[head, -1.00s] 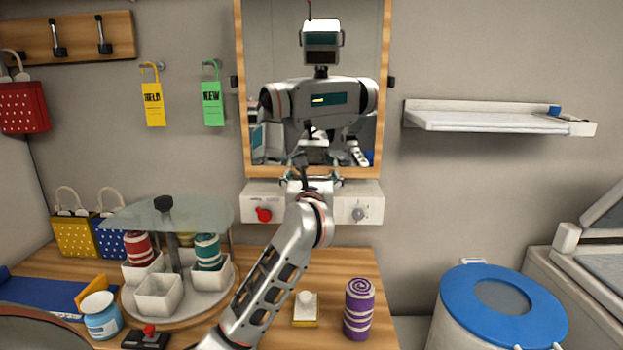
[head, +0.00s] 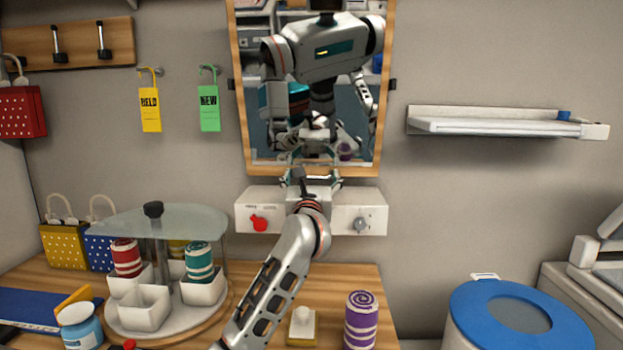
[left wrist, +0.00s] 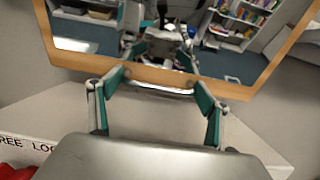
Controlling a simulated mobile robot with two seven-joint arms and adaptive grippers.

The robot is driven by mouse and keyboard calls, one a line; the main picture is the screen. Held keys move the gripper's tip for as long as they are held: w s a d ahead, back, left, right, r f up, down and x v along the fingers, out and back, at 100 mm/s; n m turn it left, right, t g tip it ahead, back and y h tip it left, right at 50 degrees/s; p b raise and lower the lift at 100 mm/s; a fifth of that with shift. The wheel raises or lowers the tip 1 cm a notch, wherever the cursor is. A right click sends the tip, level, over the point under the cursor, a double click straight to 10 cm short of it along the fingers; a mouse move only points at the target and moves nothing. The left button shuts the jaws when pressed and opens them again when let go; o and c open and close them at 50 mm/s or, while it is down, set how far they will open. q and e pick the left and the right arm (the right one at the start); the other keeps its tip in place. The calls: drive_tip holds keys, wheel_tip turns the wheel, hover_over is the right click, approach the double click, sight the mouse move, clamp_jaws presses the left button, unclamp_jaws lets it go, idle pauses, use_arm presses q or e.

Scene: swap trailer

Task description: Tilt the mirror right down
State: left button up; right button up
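The mirror (head: 312,95) hangs on the wall in a wooden frame, pivoted on dark side mounts. Its glass shows my torso and arms, with the head cut off at the top. My left gripper (head: 311,180) is at the middle of the mirror's bottom edge. My right gripper is not directly in view.
A white box with a red knob (head: 259,223) and a grey knob (head: 360,225) is below the mirror. The counter holds a carousel (head: 150,318), a purple roll (head: 361,320) and a white-knobbed block (head: 301,327). A shelf (head: 505,122) is at right.

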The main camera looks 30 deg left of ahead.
use_arm(q)
drive_tip(key=shift+w+f, duration=0.15)
drive_tip(key=shift+w, duration=0.15)
drive_tip(key=shift+s, duration=0.2)
drive_tip(key=v, duration=1.1)
drive_tip(key=shift+s+d, duration=0.2)
drive_tip(key=shift+d, duration=0.05)
use_arm(e)
drive_tip(key=shift+s+a+f, duration=0.1)
drive_tip(key=shift+s+f, duration=0.15)
drive_tip(key=shift+f, duration=0.05)
use_arm(q)
drive_tip(key=shift+s+f, duration=0.1)
drive_tip(key=shift+f, duration=0.05)
use_arm(e)
drive_tip(key=shift+r, duration=0.1)
